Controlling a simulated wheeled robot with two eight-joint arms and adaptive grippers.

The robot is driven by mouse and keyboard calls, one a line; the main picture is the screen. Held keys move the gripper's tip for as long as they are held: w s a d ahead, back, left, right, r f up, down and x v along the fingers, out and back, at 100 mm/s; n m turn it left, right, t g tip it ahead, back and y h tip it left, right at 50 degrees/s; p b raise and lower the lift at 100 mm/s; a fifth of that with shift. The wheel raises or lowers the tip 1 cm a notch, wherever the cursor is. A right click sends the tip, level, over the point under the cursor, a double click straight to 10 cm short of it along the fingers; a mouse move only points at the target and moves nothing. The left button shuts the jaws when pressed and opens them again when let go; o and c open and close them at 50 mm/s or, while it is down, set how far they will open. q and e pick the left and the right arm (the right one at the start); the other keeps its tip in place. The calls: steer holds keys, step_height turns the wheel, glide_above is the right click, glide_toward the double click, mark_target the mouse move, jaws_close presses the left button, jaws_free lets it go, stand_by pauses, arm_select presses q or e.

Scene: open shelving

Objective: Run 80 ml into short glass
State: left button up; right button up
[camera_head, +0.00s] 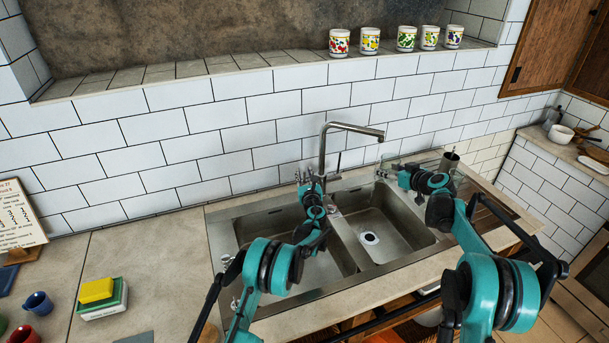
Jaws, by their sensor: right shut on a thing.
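The metal faucet (322,150) rises behind the double sink, with its spout (358,130) reaching right over the right basin (385,228). My left gripper (308,178) is beside the faucet's base, over the back of the left basin; its fingers are too small to tell open from shut. No water stream or level can be made out.
Several patterned cups (370,41) line the high ledge. A sponge (97,290) and a blue cup (38,303) are on the left counter (150,255), which has clear room.

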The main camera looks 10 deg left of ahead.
arm_select(q)
jaws_close()
steer(key=shift+s, duration=0.1)
steer(key=shift+s+d+f+m+t+y, duration=0.15)
steer(key=shift+s+d+t+y, duration=0.15)
steer(key=shift+t, duration=0.35)
steer(key=shift+s+d+f+m+t+y, duration=0.2)
steer(key=shift+s+t, duration=0.1)
steer(key=shift+t, duration=0.35)
jaws_free()
steer(key=shift+s, duration=0.1)
steer(key=v, duration=1.1)
steer(key=shift+s, duration=0.35)
